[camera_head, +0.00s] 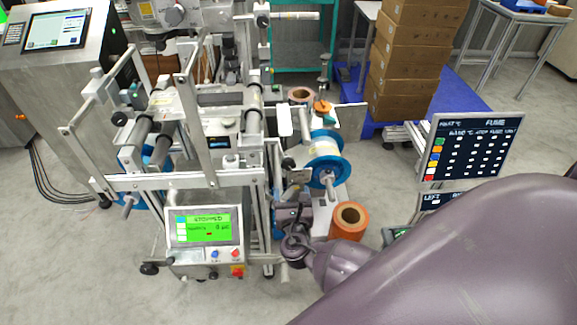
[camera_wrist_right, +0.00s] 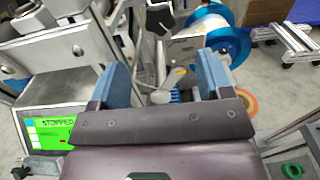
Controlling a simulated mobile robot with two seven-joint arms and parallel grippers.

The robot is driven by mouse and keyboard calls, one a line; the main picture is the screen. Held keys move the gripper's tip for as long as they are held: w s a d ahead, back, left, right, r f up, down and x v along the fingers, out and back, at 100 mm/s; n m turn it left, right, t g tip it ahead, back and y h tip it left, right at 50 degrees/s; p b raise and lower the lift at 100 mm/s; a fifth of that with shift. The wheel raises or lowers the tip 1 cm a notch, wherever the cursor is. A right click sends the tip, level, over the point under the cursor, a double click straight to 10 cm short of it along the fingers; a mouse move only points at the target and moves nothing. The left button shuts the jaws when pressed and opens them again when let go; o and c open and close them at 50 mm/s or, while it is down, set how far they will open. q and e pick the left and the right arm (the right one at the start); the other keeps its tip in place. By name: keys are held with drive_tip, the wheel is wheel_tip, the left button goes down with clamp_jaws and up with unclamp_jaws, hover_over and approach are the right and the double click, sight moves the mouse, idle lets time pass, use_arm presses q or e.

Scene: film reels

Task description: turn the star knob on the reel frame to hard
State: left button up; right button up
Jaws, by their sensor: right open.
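The reel frame (camera_head: 210,181) is a metal machine in the middle of the head view. A small dark knob (camera_head: 288,163) sits at its right side, beside the blue-flanged reel (camera_head: 325,159). My left gripper is out of view.
A screen reading STOPPED (camera_head: 205,228) stands left of my gripper. An orange roll (camera_head: 349,220) sits close on its right. A dark sign board (camera_head: 469,150) stands farther right. Stacked cardboard boxes (camera_head: 414,60) are behind. Frame bars crowd the space around the gripper.

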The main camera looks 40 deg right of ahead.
sight(289, 166)
drive_tip(key=b+x, duration=0.1)
drive_tip(key=x, duration=0.9)
drive_tip(key=shift+w+d, duration=0.2)
drive_tip(key=shift+w, duration=0.15)
drive_tip(key=c, duration=0.9)
